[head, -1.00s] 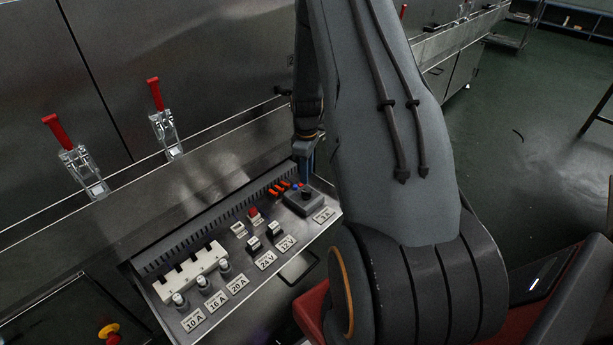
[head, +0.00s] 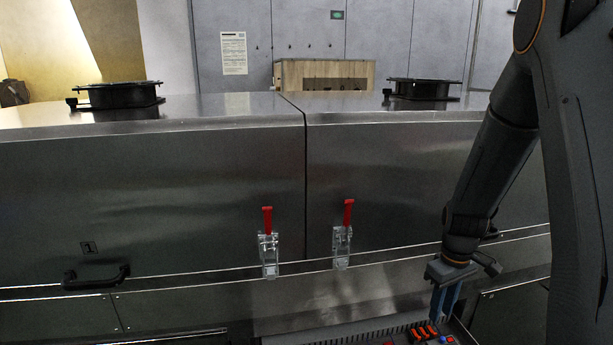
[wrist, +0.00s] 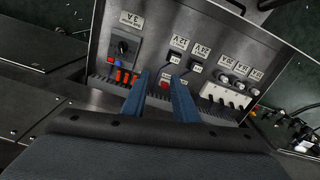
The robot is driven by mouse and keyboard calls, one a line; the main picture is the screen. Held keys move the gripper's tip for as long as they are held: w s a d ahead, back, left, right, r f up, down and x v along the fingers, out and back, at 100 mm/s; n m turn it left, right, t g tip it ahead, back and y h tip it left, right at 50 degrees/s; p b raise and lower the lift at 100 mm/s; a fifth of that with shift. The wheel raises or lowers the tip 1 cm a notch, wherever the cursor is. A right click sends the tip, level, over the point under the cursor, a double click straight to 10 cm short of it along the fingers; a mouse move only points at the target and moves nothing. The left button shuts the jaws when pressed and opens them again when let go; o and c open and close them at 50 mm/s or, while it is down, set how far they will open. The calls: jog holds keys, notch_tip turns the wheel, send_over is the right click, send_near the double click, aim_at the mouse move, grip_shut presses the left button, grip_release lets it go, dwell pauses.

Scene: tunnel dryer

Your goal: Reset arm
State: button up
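My gripper (head: 444,312) hangs fingers down above the control panel at the lower right of the head view. In the wrist view its two blue fingers (wrist: 160,75) stand apart with nothing between them, so it is open. Only the panel's top edge shows in the head view, with orange switches (head: 425,332). Whether the fingertips touch the panel is unclear.
The steel dryer housing (head: 150,200) fills the middle of the head view. Two red-handled latches (head: 268,245) (head: 342,238) stand on its front, left of my arm. A black handle (head: 95,278) is at lower left. Round black fittings (head: 118,95) (head: 422,89) sit on top.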

jog(key=s+a+r+m+p, duration=0.2)
jog(key=s+a+r, duration=0.5)
jog(key=s+r, duration=0.1)
jog(key=s+a+r+m+p, duration=0.2)
jog(key=s+a+r, duration=0.6)
jog(key=s, duration=0.3)
jog(key=shift+s+r+m+p, duration=0.2)
jog(key=shift+s+m+p, duration=0.05)
jog(key=shift+m+p, duration=0.15)
jog(key=shift+d, duration=0.1)
